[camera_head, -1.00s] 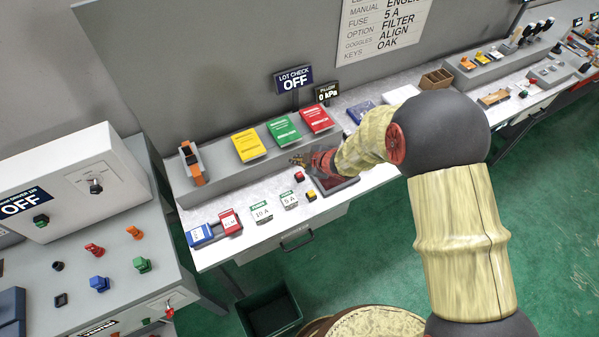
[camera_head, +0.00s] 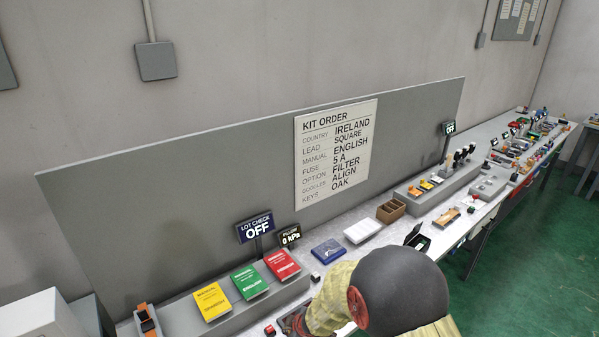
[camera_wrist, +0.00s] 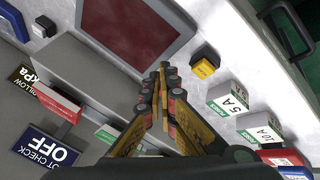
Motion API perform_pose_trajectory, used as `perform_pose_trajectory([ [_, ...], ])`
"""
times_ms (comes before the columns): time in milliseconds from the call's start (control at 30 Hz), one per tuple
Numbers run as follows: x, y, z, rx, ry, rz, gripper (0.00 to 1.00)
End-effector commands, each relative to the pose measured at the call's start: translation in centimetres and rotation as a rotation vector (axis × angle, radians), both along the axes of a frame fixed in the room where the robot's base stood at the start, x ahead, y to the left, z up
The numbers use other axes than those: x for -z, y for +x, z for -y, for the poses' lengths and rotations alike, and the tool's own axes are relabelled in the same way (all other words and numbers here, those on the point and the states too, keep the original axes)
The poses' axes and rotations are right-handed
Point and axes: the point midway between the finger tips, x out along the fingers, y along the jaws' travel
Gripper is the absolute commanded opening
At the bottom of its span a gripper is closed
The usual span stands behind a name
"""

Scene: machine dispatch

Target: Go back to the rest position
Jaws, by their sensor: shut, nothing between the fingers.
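My gripper (camera_wrist: 160,80) shows in the wrist view with its fingers together and nothing between them. It is over the light bench top (camera_wrist: 235,75), beside a tray with a dark red inside (camera_wrist: 135,30). In the head view my arm reaches in from the bottom edge, and the fingers are hidden there.
A kit order board (camera_head: 337,150) stands behind the bench. Yellow (camera_head: 212,301), green (camera_head: 249,281) and red (camera_head: 282,264) manuals lie on a grey ledge. A brown divided box (camera_head: 391,210) is further right. The wrist view shows fuse boxes (camera_wrist: 228,98) and a yellow-topped button (camera_wrist: 205,62) near the fingers.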

Motion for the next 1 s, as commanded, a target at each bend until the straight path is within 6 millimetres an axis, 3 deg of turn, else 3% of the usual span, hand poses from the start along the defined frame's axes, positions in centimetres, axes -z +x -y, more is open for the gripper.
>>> perform_pose_trajectory([
  [167,-3.1,-3.3,7.2,0.309,-0.109,-0.119,0.00],
  [300,-7.4,-7.4,12.7,0.574,-0.138,-0.203,0.00],
  [400,-10.4,-11.0,15.5,0.738,-0.125,-0.258,0.00],
  [600,-15.3,-18.4,18.6,0.988,-0.041,-0.346,0.00],
  [800,-18.5,-24.6,19.7,1.144,0.100,-0.381,0.00],
  [1000,-21.0,-27.7,20.4,1.213,0.275,-0.298,0.00],
])
